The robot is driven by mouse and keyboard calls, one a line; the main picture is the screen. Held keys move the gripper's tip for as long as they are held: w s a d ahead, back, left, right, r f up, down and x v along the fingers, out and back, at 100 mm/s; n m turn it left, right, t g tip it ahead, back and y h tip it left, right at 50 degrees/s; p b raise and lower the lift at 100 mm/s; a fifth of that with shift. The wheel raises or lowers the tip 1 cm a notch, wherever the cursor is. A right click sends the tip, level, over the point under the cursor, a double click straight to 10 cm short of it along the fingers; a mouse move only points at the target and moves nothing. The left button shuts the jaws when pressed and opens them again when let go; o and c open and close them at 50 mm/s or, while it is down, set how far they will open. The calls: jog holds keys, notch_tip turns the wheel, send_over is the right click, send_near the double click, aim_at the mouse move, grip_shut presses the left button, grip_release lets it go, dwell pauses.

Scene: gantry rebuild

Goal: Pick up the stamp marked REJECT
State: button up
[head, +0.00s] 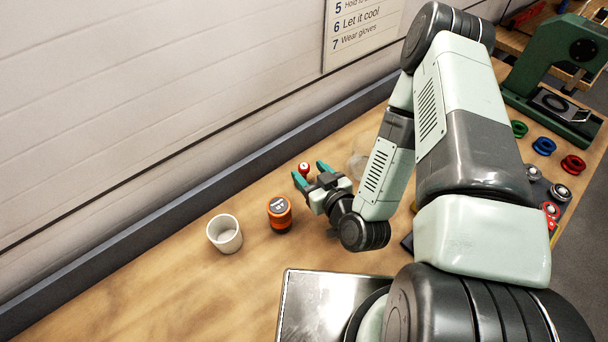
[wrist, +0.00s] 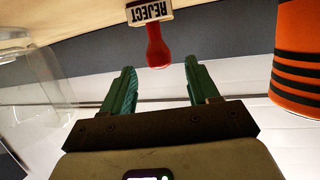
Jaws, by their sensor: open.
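The stamp marked REJECT (wrist: 154,30) shows in the wrist view, upside down in the picture, with a red handle and a pale block lettered REJECT. Its handle end lies between and just beyond the tips of my gripper (wrist: 160,78). In the head view the red top of the stamp (head: 304,167) shows close to the fingertips of my gripper (head: 312,172). My gripper is open, with green fingers spread on either side of the handle's line and nothing held. I cannot tell whether a finger touches the stamp.
An orange and black cylinder (head: 279,213) stands close to my gripper, and also shows at right in the wrist view (wrist: 296,50). A white cup (head: 225,234) stands further left. A clear glass-like object (head: 357,163) is partly behind my arm. Bare bench lies at lower left.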

aim_at(304, 166)
jog(key=shift+x, duration=1.95)
jog(key=c, duration=1)
jog(key=shift+r, duration=0.1)
jog(key=shift+c, duration=0.2)
